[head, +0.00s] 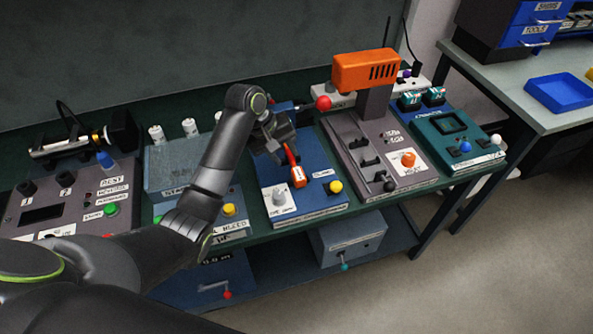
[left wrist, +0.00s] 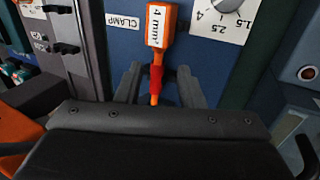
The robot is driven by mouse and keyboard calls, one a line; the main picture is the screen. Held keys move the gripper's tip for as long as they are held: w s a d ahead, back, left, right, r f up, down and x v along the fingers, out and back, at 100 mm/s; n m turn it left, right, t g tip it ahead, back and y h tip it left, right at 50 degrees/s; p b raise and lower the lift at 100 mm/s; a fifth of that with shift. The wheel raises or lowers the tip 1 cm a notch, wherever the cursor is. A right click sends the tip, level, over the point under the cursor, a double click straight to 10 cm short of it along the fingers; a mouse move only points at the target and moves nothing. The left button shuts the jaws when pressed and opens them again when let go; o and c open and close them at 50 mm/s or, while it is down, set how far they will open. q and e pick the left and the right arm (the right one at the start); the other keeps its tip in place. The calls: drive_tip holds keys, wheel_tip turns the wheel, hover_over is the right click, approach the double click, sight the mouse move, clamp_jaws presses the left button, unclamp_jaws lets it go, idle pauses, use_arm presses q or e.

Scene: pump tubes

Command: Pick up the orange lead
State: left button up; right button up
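The orange lead (head: 298,177) has an orange block-shaped end with a white label, and a red section leading back from it. It is over the blue panel with a white dial in the head view. In the left wrist view its orange end (left wrist: 160,24) reads "4 mm", and its red part (left wrist: 156,80) runs between my fingers. My left gripper (head: 280,143) is at the red part. In the left wrist view my left gripper (left wrist: 158,84) is open, with a gap on each side of the lead. My right gripper is out of view.
A white dial (head: 279,197) and a yellow knob (head: 336,186) are near the lead. A grey panel with an orange-headed device (head: 364,72) stands to the right. A grey-blue box (head: 180,166) stands to the left. A side table with a blue tray (head: 560,93) is far right.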

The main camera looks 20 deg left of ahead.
sight(294, 165)
use_arm(q)
drive_tip(key=x, duration=0.4)
drive_tip(key=shift+w+d+f+p, duration=0.1)
drive_tip(key=shift+d+f+p, duration=0.1)
drive_tip(key=shift+f+p, duration=0.15)
drive_tip(key=shift+c, duration=0.4)
clamp_jaws()
